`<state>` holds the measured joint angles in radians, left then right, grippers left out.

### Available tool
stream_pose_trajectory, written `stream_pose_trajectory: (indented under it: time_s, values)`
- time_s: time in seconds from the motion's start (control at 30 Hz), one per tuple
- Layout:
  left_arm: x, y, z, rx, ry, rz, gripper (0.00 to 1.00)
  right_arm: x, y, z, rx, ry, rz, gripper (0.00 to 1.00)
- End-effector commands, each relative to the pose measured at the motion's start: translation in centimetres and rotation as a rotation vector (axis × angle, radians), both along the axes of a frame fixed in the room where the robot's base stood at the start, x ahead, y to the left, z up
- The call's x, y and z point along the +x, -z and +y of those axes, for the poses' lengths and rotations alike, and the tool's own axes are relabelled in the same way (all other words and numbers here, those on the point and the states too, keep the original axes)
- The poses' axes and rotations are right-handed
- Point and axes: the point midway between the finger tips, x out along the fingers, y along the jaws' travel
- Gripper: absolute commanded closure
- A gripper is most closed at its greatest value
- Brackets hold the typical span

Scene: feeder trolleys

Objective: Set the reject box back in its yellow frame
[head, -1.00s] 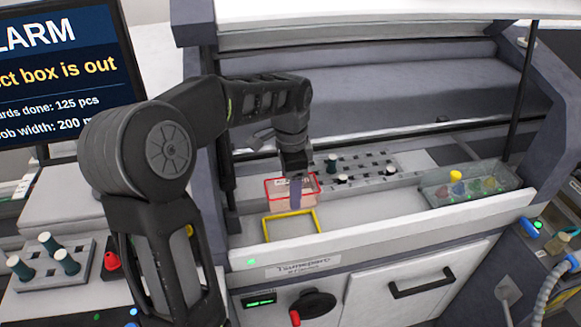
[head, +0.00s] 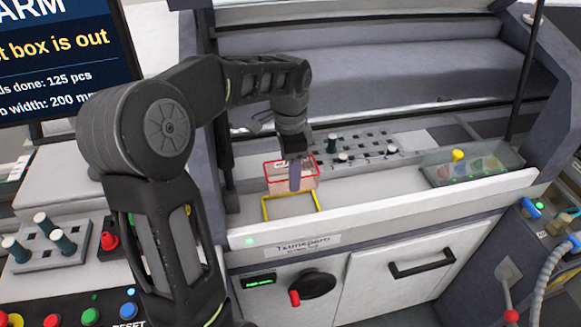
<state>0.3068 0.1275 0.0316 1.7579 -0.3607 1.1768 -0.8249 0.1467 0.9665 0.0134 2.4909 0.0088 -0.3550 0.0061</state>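The reject box (head: 278,182) is a see-through pinkish box with a red rim and a pale label, upright on or just above the light ledge of the machine. The yellow frame (head: 291,217) is a flat outline on that ledge, directly in front of the box. The box's lower front overlaps the frame's back edge in the head view; I cannot tell whether it touches. My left gripper (head: 294,176) points down at the box, with one finger against or just before its front wall. The other finger is hidden, so its grip is unclear. My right gripper is not in view.
A perforated plate with several pegs (head: 364,152) lies behind the box. A clear tray with coloured pieces (head: 471,167) stands to the right. The ledge between box and tray is free. The alarm screen (head: 50,55) and a peg block (head: 45,245) are at left.

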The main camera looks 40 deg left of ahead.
Motion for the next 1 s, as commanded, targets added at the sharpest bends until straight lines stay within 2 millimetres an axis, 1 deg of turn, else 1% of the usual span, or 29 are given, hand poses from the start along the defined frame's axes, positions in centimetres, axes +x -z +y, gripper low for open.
stream_pose_trajectory:
  time_s: [0.03,1.0]
  values:
    - [0.0,0.8,0.0,0.000,0.000,0.000,0.79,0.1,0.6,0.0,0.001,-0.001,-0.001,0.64]
    - [0.0,8.1,0.0,0.000,0.000,0.000,0.79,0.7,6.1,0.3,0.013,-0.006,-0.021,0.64]
